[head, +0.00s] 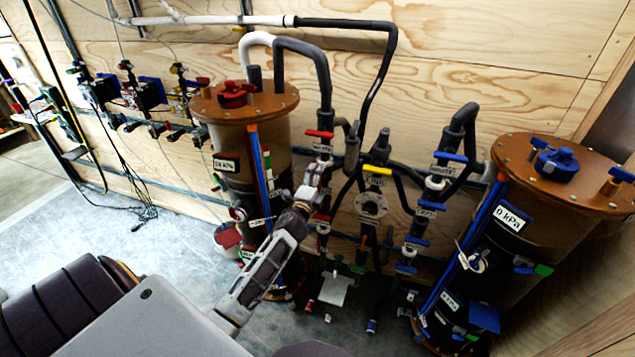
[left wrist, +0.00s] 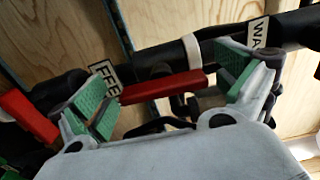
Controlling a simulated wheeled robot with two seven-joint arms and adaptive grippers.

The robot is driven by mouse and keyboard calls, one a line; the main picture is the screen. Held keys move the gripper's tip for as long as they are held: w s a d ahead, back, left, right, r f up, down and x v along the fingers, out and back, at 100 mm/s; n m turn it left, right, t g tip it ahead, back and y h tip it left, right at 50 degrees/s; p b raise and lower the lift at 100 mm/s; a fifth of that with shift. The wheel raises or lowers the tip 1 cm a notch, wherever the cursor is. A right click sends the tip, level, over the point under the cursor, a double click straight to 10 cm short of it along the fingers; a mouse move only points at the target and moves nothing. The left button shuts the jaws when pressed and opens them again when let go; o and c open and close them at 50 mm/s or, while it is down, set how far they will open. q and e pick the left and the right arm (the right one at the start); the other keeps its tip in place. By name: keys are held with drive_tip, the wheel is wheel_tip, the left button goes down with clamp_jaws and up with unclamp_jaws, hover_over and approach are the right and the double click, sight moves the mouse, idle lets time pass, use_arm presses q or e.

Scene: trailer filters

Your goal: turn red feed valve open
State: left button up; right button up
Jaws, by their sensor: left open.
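The red feed valve handle (left wrist: 162,87) shows in the left wrist view as a red bar beside a partly covered white label reading "FEE" (left wrist: 104,76). My left gripper (left wrist: 172,88) is open, with one green-padded finger at the left end of the bar and the other near its right end. The bar lies between the fingers; I cannot tell if either pad touches it. In the head view my left gripper (head: 314,182) reaches the red-handled pipe column, and its fingers hide the feed handle there. My right gripper is not in view.
Another red handle (left wrist: 28,115) lies left of the gripper, and a "WA" label (left wrist: 258,34) is at its right. In the head view a red handle (head: 319,133) sits above the gripper. Brown-lidded tanks (head: 245,103) and (head: 590,185) flank the dark pipes.

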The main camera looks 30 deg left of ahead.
use_arm(q)
drive_tip(key=shift+s, duration=0.15)
drive_tip(key=v, duration=1.1)
drive_tip(key=shift+s, duration=0.35)
drive_tip(key=shift+f, duration=0.1)
drive_tip(key=shift+n, duration=0.5)
idle(0.5)
